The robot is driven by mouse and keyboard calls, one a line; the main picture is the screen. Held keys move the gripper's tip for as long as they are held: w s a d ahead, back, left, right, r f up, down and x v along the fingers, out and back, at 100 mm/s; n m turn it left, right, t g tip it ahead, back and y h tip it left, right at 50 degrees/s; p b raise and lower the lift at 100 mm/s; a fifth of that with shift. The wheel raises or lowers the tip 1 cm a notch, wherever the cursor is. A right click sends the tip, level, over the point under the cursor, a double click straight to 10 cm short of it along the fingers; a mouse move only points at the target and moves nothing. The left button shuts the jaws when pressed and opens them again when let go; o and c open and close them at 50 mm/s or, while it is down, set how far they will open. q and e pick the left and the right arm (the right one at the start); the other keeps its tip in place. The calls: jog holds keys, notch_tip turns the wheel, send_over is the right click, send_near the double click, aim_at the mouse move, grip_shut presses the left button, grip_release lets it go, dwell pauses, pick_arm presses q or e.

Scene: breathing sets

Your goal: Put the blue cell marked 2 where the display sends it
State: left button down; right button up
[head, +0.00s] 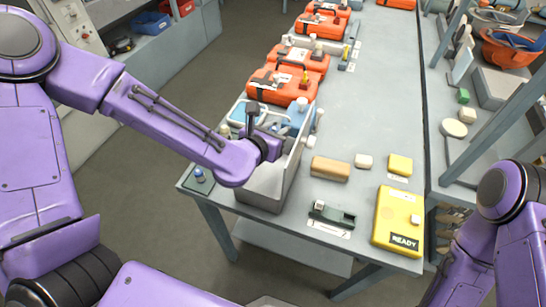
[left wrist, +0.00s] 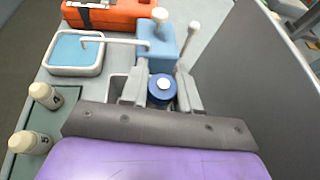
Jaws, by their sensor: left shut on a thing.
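My left gripper (left wrist: 160,92) is shut on a blue round cell (left wrist: 161,89) with a white top, seen from above in the left wrist view. Its number does not show. In the head view my left gripper (head: 270,147) is at the grey bin, and the cell is hidden there. A yellow case (head: 391,211) at the table's front right has a dark display (head: 404,241) reading READY. Left of it stands a small grey and green dock (head: 332,214) above a white label with a 2 at its right end. My right gripper is out of view.
The grey bin (head: 262,188) stands at the table's front left. Orange cases (head: 283,83) line the left edge. The table's middle is clear.

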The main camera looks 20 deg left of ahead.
pick_arm(q)
notch_tip(320, 180, down, 6)
jog(key=shift+f, duration=0.1)
jog(key=shift+w, duration=0.2)
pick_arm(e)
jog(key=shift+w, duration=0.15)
